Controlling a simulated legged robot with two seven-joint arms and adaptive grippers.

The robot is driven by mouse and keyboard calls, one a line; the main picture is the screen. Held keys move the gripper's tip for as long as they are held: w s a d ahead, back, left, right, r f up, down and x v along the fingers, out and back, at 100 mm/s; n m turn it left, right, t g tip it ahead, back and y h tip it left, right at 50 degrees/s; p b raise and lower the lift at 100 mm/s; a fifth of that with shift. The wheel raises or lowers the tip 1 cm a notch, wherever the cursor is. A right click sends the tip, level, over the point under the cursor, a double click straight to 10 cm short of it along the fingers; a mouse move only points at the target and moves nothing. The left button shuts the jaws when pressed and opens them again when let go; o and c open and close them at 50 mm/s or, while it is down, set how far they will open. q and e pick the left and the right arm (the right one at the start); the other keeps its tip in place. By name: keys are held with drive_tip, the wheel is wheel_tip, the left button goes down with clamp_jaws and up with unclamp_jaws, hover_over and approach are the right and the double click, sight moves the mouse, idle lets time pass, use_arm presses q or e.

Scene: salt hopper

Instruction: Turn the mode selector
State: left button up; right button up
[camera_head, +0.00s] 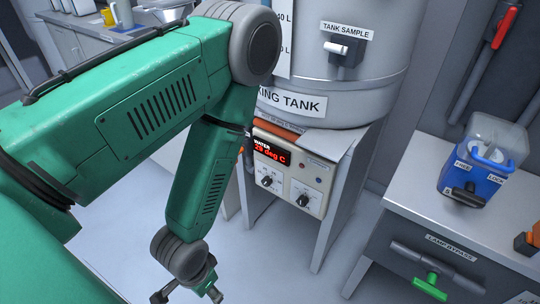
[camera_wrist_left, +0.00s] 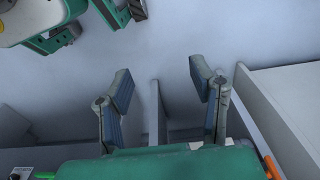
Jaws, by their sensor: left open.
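A white control panel (camera_head: 291,173) sits under the mixing tank, with a red lit display (camera_head: 271,152) reading about 29 deg C. It has two dark pointer knobs, a left knob (camera_head: 267,181) and a right knob (camera_head: 302,200); their small labels are too blurred to tell which is the mode selector. My left gripper (camera_head: 188,293) hangs low, left of and below the panel, apart from it. In the left wrist view its two fingers (camera_wrist_left: 162,88) are spread with nothing between them. My right gripper cannot be made out.
The tank (camera_head: 345,85) stands on a grey frame (camera_head: 343,200) around the panel. A bench (camera_head: 90,45) stands at the back left.

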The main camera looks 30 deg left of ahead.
idle(0.5)
use_arm(q)
drive_tip(key=n+t+h+b, duration=0.1)
drive_tip(key=n+t+b, duration=0.2)
drive_tip(key=t+b, duration=1.15)
approach(300, 204)
drive_tip(key=w+t, duration=0.1)
drive_tip(key=w, duration=0.1)
drive_tip(key=w+f+t+b, duration=0.1)
drive_tip(key=w, duration=0.2)
drive_tip(key=w+f+t, duration=0.1)
drive_tip(key=w, duration=0.2)
drive_tip(key=shift+w+d+f, duration=0.15)
drive_tip(key=shift+d+f, duration=0.05)
drive_tip(key=shift+d, duration=0.05)
drive_tip(key=shift+w+d+r+h+b, duration=0.1)
drive_tip(key=shift+w+h+b, duration=0.2)
drive_tip(key=shift+w, duration=0.4)
drive_tip(key=c, duration=1.1)
